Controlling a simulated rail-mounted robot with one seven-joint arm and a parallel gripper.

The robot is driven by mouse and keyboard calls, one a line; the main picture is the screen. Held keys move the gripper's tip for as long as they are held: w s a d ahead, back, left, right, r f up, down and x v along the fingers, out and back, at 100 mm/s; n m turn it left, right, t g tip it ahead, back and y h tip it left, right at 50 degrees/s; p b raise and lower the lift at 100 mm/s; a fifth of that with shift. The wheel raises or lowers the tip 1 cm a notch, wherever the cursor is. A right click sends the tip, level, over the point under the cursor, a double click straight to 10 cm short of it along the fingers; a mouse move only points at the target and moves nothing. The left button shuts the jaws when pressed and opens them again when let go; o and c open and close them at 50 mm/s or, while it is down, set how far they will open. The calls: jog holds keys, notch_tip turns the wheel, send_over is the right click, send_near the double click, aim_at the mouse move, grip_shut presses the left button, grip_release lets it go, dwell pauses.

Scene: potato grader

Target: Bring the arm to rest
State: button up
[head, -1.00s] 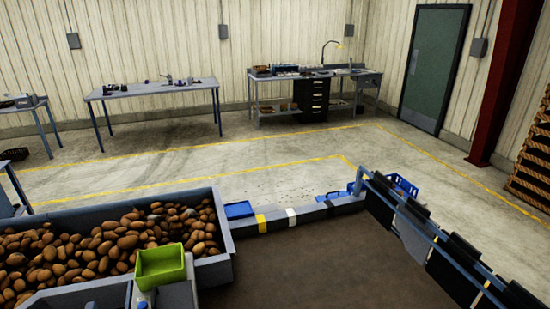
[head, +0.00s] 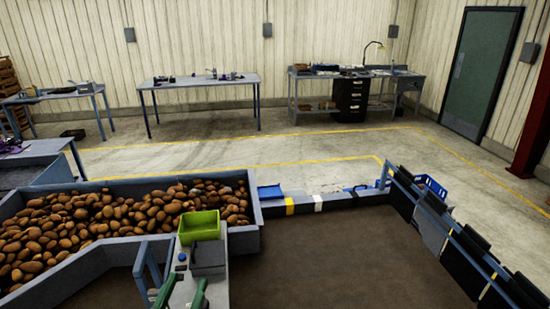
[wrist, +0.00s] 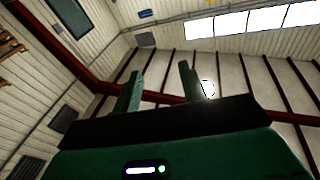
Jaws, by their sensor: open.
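My gripper (wrist: 160,70) shows in the wrist view with its two green fingers apart and nothing between them. It points up toward the upper wall and the bright roof windows. In the head view, the tips of two green fingers, apparently my gripper (head: 182,291), show at the bottom edge in front of the grey ledge. The rest of my arm is hidden below the picture.
A grey trough (head: 250,235) full of potatoes lies at the left, with a green bin (head: 200,226) on the ledge (head: 205,285) beside it. A wide brown belt (head: 340,260) lies to the right, bordered by a blue rail with dark flaps (head: 468,240). Workbenches (head: 200,82) stand far back.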

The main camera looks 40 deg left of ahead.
jog(key=w+d+r+m+t+h+p, duration=0.1)
jog(key=w+d+r+m+t+h, duration=0.1)
jog(key=w+d+r, duration=0.35)
jog(key=w+d+r+m+t+h, duration=0.1)
jog(key=w+d+r+t+h, duration=0.1)
jog(key=d+r, duration=0.6)
jog(key=w+d+r+m+t+h+p, duration=0.1)
jog(key=w+d+r+m+t+h, duration=0.15)
jog(key=d+r, duration=0.4)
jog(key=s+d+r+t+h, duration=0.1)
jog(key=d+r+h, duration=0.1)
jog(key=d+r, duration=0.4)
jog(key=s+d+r+t+h+p, duration=0.1)
jog(key=s+d+r+h, duration=0.1)
jog(key=d+r, duration=0.5)
jog(key=d, duration=0.4)
jog(key=shift+d+m+t+h, duration=0.3)
jog(key=shift+m+t+h, duration=0.05)
